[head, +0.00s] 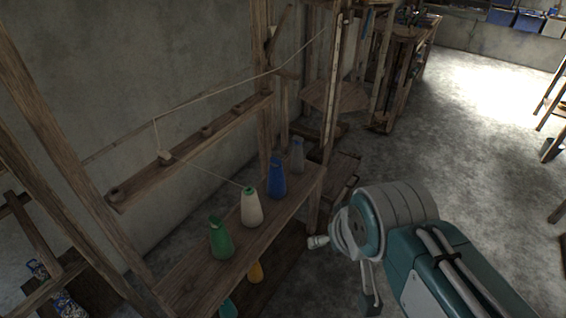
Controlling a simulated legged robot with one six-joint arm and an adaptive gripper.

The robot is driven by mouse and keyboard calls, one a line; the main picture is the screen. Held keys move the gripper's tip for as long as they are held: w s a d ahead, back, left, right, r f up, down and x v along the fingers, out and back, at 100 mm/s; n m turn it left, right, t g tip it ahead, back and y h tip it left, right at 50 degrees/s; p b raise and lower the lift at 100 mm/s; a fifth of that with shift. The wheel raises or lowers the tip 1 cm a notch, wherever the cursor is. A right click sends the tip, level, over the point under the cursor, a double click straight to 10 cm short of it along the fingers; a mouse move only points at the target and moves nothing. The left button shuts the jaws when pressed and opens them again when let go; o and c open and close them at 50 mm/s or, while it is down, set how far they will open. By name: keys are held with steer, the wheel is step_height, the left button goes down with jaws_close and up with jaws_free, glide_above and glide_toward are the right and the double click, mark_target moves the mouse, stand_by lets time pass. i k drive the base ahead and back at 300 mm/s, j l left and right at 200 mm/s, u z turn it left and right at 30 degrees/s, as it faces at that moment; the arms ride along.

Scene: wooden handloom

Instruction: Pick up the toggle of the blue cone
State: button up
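The blue cone (278,178) stands upright on a wooden shelf, between a white cone (252,207) and a grey cone (297,155). I cannot make out a toggle on the blue cone. A small pale toggle-like piece (165,157) sits at the upper rail, with a thread running from it towards the white cone's top. My gripper (343,272) is right of the shelf's front edge, apart from the cones. Its fingers are spread wide, with nothing seen between them.
A green cone (221,238) stands at the near end of the shelf (190,272). The upper wooden rail (185,165) runs along the wall. Loom posts (335,85) rise behind. The floor (445,130) on the right is largely clear.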

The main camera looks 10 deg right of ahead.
mark_target(274, 160)
steer(key=i+l+u, duration=0.35)
steer(key=l, duration=0.2)
steer(key=i+l+u, duration=0.35)
steer(key=l, duration=0.3)
steer(key=i+l+u, duration=0.2)
steer(key=l, duration=0.15)
